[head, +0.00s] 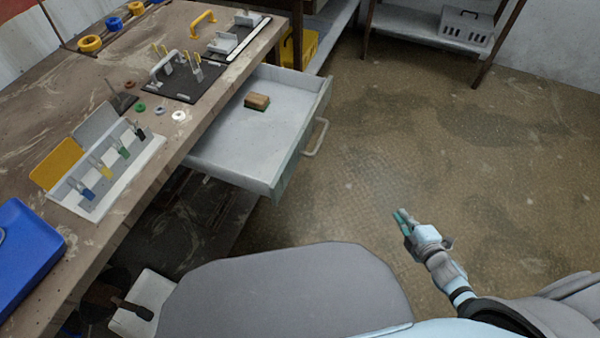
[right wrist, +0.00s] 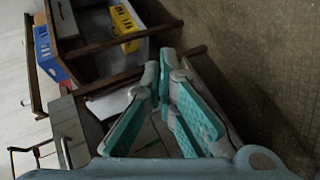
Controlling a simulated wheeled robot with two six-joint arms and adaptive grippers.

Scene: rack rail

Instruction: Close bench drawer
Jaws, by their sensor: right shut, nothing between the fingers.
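The bench drawer (head: 225,145) is pulled out from the side of the workbench (head: 70,115) in the head view. It is grey inside, with a greenish front and a pale bar handle (head: 317,137) on its outer face. A small brown and green block (head: 257,102) lies in it. My right gripper (head: 400,216) is over the floor, below and to the right of the drawer front, clear of the handle. In the right wrist view its teal-padded fingers (right wrist: 165,75) come together at the tips with nothing between them. My left gripper is not in view.
A white holder with coloured tags (head: 105,170) and a blue case (head: 25,255) sit on the bench top. The floor (head: 420,130) right of the drawer is clear.

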